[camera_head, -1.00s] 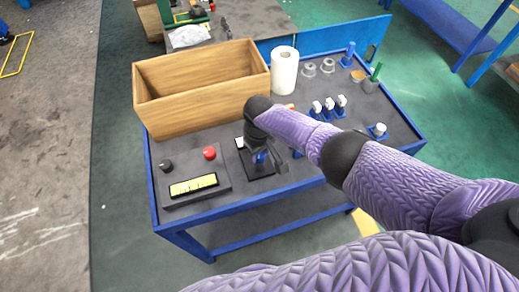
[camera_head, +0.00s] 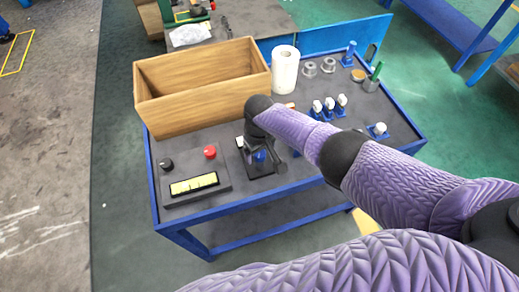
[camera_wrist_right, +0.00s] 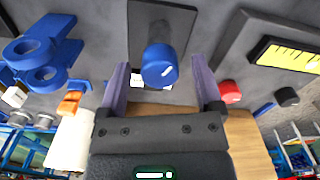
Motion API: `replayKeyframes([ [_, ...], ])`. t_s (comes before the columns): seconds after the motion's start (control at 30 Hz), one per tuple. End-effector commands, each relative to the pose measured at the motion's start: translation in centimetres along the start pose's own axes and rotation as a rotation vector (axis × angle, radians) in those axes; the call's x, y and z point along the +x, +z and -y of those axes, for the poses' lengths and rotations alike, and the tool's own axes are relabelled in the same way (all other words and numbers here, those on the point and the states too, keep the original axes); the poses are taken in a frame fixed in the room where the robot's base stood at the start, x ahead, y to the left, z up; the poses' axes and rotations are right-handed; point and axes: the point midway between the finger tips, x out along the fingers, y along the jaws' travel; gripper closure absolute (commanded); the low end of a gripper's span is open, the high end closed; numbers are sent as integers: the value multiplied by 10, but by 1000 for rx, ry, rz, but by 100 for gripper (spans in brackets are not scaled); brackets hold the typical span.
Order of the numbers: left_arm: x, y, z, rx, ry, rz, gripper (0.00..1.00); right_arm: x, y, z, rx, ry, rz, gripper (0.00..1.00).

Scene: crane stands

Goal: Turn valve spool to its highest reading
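A blue round knob (camera_wrist_right: 160,66) with a white mark stands on a dark plate (camera_wrist_right: 178,22); I take it as the valve spool. In the head view the knob (camera_head: 260,156) is partly hidden by my right gripper (camera_head: 263,147), which points down over it. In the right wrist view my right gripper (camera_wrist_right: 160,72) is open, with one finger on each side of the knob and a visible gap on both sides. A yellow scale (camera_head: 194,184) sits on the panel to the left; its reading is too small to tell. My left gripper is out of view.
The panel (camera_head: 215,195) also carries a red button (camera_head: 210,152) and a black knob (camera_head: 166,163). A wooden box (camera_head: 205,95) stands behind. A white roll (camera_head: 285,69), several white-topped blue parts (camera_head: 329,104) and metal rings (camera_head: 328,65) share the cart top (camera_head: 380,120).

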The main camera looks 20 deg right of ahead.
Motion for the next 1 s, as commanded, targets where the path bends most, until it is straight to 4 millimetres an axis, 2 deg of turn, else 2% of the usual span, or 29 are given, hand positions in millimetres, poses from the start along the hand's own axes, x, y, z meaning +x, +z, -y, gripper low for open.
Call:
replayKeyframes([
  [0.1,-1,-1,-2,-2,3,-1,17,-1,0,0,0,0,1,16],
  [0.17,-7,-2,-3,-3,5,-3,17,-9,0,0,0,0,0,16],
  [0.4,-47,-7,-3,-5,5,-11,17,-72,0,0,-1,0,-3,16],
  [0.53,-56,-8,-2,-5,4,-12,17,-93,0,0,-1,0,-1,16],
  [0.63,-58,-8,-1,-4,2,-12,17,-100,0,0,0,0,0,16],
  [1.0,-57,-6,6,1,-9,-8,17,-99,0,0,0,0,1,16],
])
